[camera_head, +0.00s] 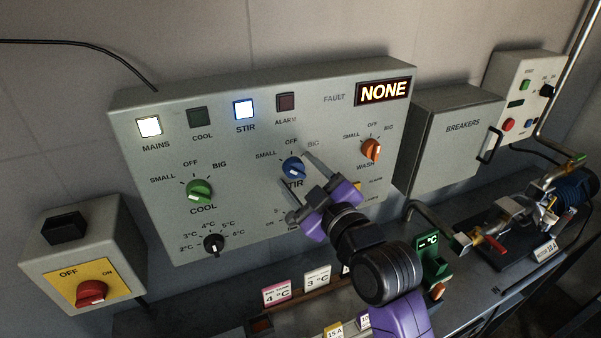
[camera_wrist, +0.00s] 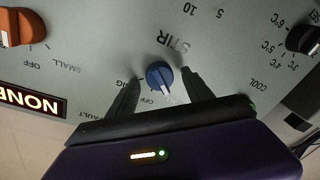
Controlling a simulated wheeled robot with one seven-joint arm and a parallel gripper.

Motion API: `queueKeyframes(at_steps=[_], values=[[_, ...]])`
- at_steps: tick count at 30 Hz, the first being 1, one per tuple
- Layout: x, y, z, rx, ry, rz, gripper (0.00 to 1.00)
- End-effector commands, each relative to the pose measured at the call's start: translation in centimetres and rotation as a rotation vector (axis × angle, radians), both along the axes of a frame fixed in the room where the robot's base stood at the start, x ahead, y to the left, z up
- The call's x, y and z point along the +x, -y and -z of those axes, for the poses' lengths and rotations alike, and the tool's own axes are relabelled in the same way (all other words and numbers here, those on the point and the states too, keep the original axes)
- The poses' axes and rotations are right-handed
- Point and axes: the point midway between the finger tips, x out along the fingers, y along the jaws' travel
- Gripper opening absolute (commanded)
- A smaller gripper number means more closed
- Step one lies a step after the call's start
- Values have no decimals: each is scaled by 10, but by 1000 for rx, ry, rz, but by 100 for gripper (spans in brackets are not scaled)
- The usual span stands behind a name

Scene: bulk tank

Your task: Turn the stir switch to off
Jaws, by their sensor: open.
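The stir switch is a blue round knob (camera_head: 292,168) with a white pointer, on the grey control panel (camera_head: 240,215). It also shows in the wrist view (camera_wrist: 159,75), where the picture is nearly upside down and the pointer leans from OFF toward the SMALL side. The STIR lamp (camera_head: 244,110) above it is lit. My gripper (camera_head: 298,184) is open in front of the knob. In the wrist view its dark fingertips lie on either side of the knob, with visible gaps. Depth to the panel is hard to tell. The fingers hide part of the scale labels.
The green cool knob (camera_head: 199,190) is left of the stir knob, the orange wash knob (camera_head: 372,150) right, and a black temperature dial (camera_head: 213,244) lower left. The fault display (camera_head: 384,92) reads NONE. Cards (camera_head: 318,278) stand on the bench below.

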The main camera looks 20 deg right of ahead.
Motion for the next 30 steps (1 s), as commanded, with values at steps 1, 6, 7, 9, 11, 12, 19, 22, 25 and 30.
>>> queueKeyframes(at_steps=[1,6,7,9,11,12,19,22,25,30], values=[[1,0,0,0,0,0,59],[1,0,0,0,0,0,59],[1,0,0,0,0,0,57],[0,0,0,0,0,0,44],[1,0,0,0,0,0,32],[0,0,0,0,0,0,24],[0,0,0,2,0,0,0],[0,0,1,12,-1,0,0],[0,0,1,37,-1,0,0],[0,0,1,121,-3,0,0]])
